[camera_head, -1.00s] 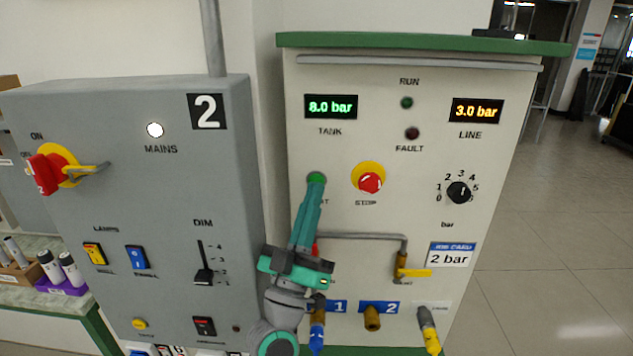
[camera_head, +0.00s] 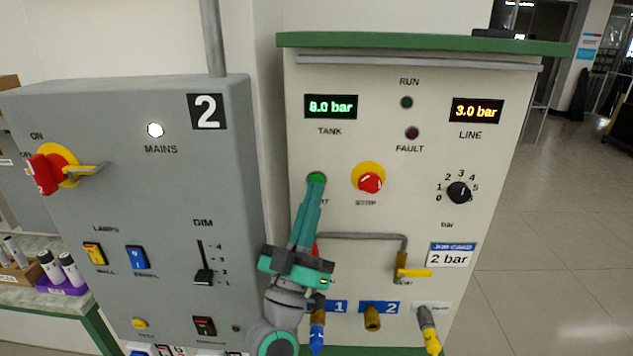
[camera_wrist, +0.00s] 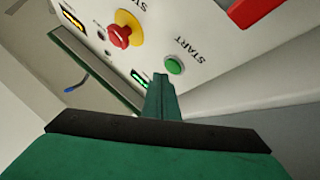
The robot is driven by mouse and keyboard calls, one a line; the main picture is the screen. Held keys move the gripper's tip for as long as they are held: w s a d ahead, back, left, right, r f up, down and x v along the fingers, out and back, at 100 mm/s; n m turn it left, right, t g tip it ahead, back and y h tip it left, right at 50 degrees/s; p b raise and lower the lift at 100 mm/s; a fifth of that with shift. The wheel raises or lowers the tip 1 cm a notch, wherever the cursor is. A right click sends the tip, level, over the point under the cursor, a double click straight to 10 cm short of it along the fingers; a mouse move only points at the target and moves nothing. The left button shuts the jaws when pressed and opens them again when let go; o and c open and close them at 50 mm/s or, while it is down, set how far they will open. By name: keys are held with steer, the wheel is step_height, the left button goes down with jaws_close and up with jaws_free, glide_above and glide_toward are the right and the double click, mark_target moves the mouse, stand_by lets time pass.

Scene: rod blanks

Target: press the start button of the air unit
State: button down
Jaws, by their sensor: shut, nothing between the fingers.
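The air unit (camera_head: 430,140) is a cream panel with a green top. Its green start button (camera_head: 316,178) sits left of the red stop button (camera_head: 369,182) on its yellow collar. The start button also shows in the wrist view (camera_wrist: 174,65), with the START label beside it. My gripper (camera_head: 313,188) is shut and empty. Its fingertips are just below the start button in the head view and cover part of its label. In the wrist view the fingertips (camera_wrist: 161,76) are close beside the button; I cannot tell whether they touch the panel.
The displays read 8.0 bar for tank (camera_head: 331,106) and 3.0 bar for line (camera_head: 476,111). The run lamp (camera_head: 407,102) and fault lamp (camera_head: 412,132) look dark. A grey mains box (camera_head: 180,190) stands close on the left. A pipe (camera_head: 360,236) and hose fittings lie below.

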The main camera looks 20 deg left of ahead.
steer(key=shift+w+a, duration=0.1)
steer(key=shift+w, duration=0.3)
steer(key=shift+w+a, duration=0.1)
steer(key=shift+w, duration=0.25)
stand_by(0.9)
steer(key=shift+s, duration=0.1)
steer(key=shift+s+d, duration=0.25)
steer(key=shift+s, duration=0.4)
steer(key=s, duration=0.2)
steer(key=s+d, duration=0.1)
steer(key=s, duration=0.1)
steer(key=shift+s+d, duration=0.15)
steer(key=shift+s, duration=0.25)
stand_by(0.9)
